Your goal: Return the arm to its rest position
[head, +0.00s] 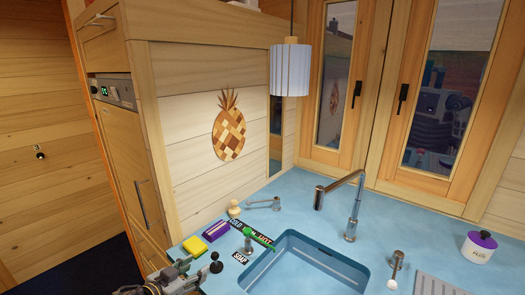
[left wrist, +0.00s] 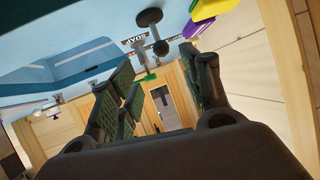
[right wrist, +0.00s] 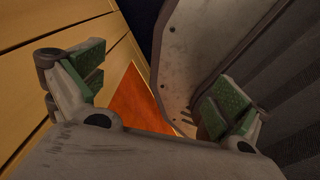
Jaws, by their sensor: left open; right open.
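My left gripper (head: 188,268) shows at the bottom left of the head view, at the counter's front edge. In the left wrist view its green-padded fingers (left wrist: 160,90) stand apart with nothing between them that I can see held. A black knobbed piece (head: 216,260) stands on the counter just right of this gripper and also shows in the left wrist view (left wrist: 152,18). My right gripper (right wrist: 155,95) is open and empty in the right wrist view. It is outside the head view. Wooden cabinet fronts (right wrist: 40,25) lie left of it and my own grey body lies right.
The blue counter (head: 300,205) holds a yellow sponge (head: 194,246), a purple box (head: 216,231), a green-topped metal dispenser (head: 248,240), a sink (head: 300,265), a tall faucet (head: 350,215) and a white pot (head: 479,246). A lamp (head: 290,70) hangs above. Tall cabinets (head: 125,140) stand left.

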